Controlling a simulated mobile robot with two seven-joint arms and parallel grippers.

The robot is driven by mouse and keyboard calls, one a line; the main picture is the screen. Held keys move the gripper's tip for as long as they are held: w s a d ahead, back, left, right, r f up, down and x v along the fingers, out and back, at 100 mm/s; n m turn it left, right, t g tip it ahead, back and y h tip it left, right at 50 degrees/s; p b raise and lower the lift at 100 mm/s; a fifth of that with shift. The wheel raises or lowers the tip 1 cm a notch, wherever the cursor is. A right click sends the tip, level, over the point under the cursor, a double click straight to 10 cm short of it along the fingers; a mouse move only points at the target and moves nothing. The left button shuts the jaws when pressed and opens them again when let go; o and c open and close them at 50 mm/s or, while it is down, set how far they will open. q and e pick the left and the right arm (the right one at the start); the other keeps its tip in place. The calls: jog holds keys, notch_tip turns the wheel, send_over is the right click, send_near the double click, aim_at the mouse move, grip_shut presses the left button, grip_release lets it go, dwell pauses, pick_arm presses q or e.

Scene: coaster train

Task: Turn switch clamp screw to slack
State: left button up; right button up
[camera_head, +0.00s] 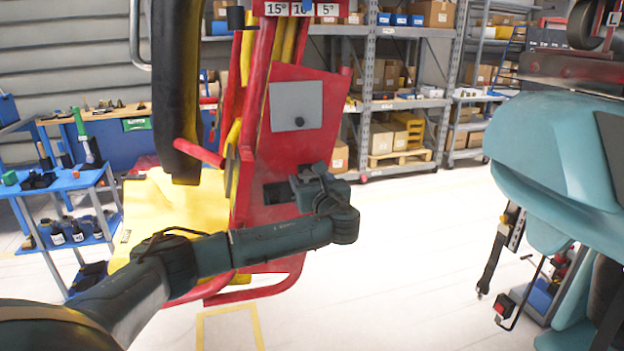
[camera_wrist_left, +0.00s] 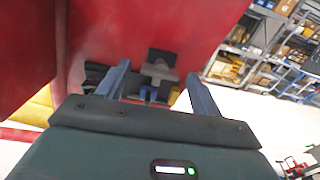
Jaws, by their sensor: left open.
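A red metal housing (camera_head: 310,105) stands in the middle of the head view, with a dark opening low on its face. My left gripper (camera_head: 293,188) is at this opening, its fingers mostly hidden from the head. In the left wrist view the two fingers of my left gripper (camera_wrist_left: 157,72) are apart. A dark grey block-like part (camera_wrist_left: 161,66), probably the switch clamp screw, shows between and beyond the fingertips inside the red recess. No contact with it is visible, and its turn position cannot be read. My right gripper is out of view.
A yellow seat (camera_head: 160,215) with a thick dark bar (camera_head: 180,90) stands left of the housing. A blue tool cart (camera_head: 70,185) is at far left. A teal train seat (camera_head: 560,150) fills the right. Shelves (camera_head: 400,100) stand behind; the floor between is clear.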

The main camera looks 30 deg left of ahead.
pick_arm(q)
jog(key=shift+c, duration=0.4)
jog(key=c, duration=0.9)
